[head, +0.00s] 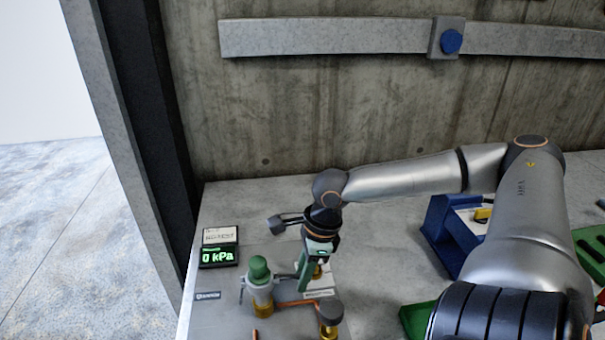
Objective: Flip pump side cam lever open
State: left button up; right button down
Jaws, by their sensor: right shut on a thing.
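My right gripper (314,274) points down at the fittings on the bench and is shut on a slim green lever (303,272). The lever stands roughly upright, and my gripper partly hides it. A brass fitting shows just beside the fingertips. To the left, apart from the gripper, stands a brass coupling with a green cap (259,268). I cannot tell from this view how the lever joins its coupling. My left gripper is not in view.
A gauge reading 0 kPa (218,256) lies at the bench's left. A dark-topped brass valve (331,314) and copper pipe are in front of the gripper. A blue holder (446,238) stands right, partly behind my arm. A concrete wall (330,110) closes the back.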

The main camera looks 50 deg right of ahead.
dwell(0.5)
jog(key=c, duration=0.7)
grip_release()
jog(key=shift+p+v, duration=0.9)
jog(key=shift+v, duration=0.7)
jog(key=v, duration=0.9)
jog(key=shift+r, duration=0.2)
